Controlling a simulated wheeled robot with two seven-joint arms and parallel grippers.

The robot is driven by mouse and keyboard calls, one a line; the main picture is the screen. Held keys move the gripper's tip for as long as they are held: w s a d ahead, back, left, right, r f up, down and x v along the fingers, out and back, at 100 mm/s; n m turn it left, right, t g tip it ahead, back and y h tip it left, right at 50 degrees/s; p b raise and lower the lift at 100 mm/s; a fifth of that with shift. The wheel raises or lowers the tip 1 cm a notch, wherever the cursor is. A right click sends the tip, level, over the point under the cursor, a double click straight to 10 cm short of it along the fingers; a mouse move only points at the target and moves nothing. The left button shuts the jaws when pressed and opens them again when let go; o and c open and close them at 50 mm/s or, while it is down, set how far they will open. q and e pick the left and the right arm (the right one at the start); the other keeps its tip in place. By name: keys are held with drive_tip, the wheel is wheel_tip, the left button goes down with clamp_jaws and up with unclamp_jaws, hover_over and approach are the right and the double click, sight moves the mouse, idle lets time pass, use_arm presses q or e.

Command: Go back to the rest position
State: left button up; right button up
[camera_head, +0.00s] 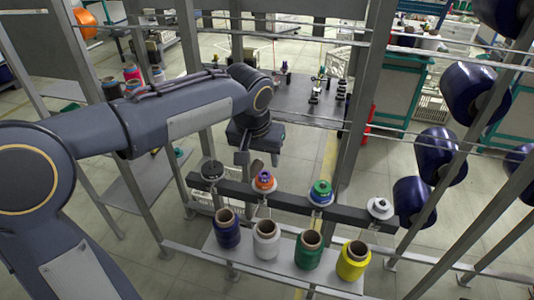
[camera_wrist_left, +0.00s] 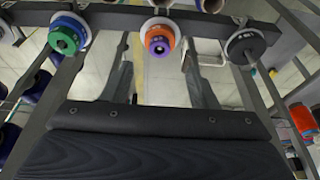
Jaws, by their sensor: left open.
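My left gripper (camera_head: 257,158) hangs from the arm coming in from the left, behind the dark spindle bar (camera_head: 290,203) in the head view. Its jaws are open and nothing shows between them; the two fingers also show in the left wrist view (camera_wrist_left: 160,80). On the bar are a black disc holder (camera_head: 212,170), an orange and purple bobbin (camera_head: 264,181), a green and blue bobbin (camera_head: 321,192) and a white-grey holder (camera_head: 380,208). The gripper appears apart from them. My right gripper is not in view.
Dark blue (camera_head: 227,234), white (camera_head: 265,242), green (camera_head: 308,253) and yellow (camera_head: 353,262) thread cones stand on a shelf before the bar. Grey frame posts (camera_head: 352,110) rise around it. Large dark blue spools (camera_head: 442,155) hang at right. A grey table (camera_head: 300,98) stands behind.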

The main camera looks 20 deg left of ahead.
use_arm(q)
drive_tip(key=s+a+h, duration=0.2)
drive_tip(key=s+a, duration=0.5)
drive_tip(key=s, duration=0.6)
drive_tip(key=s+f+n+t, duration=0.1)
drive_tip(key=s+f, duration=0.2)
drive_tip(key=s, duration=0.3)
drive_tip(key=s+d+f+n+t+h, duration=0.1)
drive_tip(key=s+f, duration=0.3)
drive_tip(key=s, duration=0.2)
drive_tip(key=shift+d+h, duration=0.15)
drive_tip(key=shift+h, duration=0.15)
